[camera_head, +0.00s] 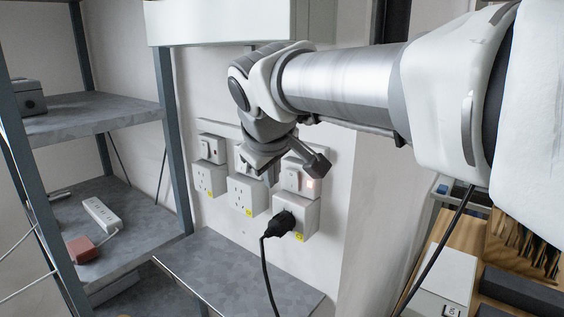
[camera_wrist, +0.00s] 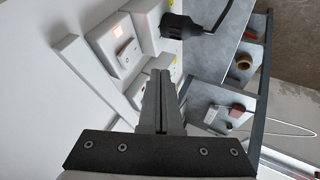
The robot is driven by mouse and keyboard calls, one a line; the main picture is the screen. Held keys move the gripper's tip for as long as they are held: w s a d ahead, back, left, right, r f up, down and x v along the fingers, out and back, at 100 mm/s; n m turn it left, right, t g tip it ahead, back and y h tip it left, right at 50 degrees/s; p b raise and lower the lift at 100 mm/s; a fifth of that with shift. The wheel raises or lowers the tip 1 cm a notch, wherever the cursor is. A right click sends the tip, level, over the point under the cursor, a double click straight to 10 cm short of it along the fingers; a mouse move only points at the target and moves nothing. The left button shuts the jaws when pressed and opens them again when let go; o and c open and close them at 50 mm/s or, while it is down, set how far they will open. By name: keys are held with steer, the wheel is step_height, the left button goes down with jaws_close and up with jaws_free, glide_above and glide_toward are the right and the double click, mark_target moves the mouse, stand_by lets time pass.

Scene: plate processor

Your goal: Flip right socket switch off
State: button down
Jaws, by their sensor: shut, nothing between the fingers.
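My gripper (camera_head: 271,182) is shut and empty, just left of the right switch in the head view, and partly hides the middle switch. In the wrist view its closed fingers (camera_wrist: 159,73) appear apart from the switch.
The left socket (camera_head: 210,180) and middle socket (camera_head: 247,195) stand beside the right one. A grey shelf (camera_head: 110,215) holding a white power strip (camera_head: 101,213) is at the left. A grey worktop (camera_head: 235,275) lies below, and a black cable hangs from the plug.

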mark_target(286, 173)
steer(key=shift+x, duration=1.05)
steer(key=shift+w+d+r+p, duration=0.1)
steer(key=shift+w+d+p, duration=0.15)
steer(key=shift+w+d, duration=0.5)
steer(key=shift+w+d+p, duration=0.25)
steer(key=shift+w+d, duration=0.2)
steer(key=shift+w, duration=0.5)
steer(key=shift+w+d+r, duration=0.1)
steer(key=shift+w+d, duration=0.1)
steer(key=shift+r, duration=0.1)
steer(key=shift+r+p, duration=0.75)
steer(key=shift+p, duration=0.05)
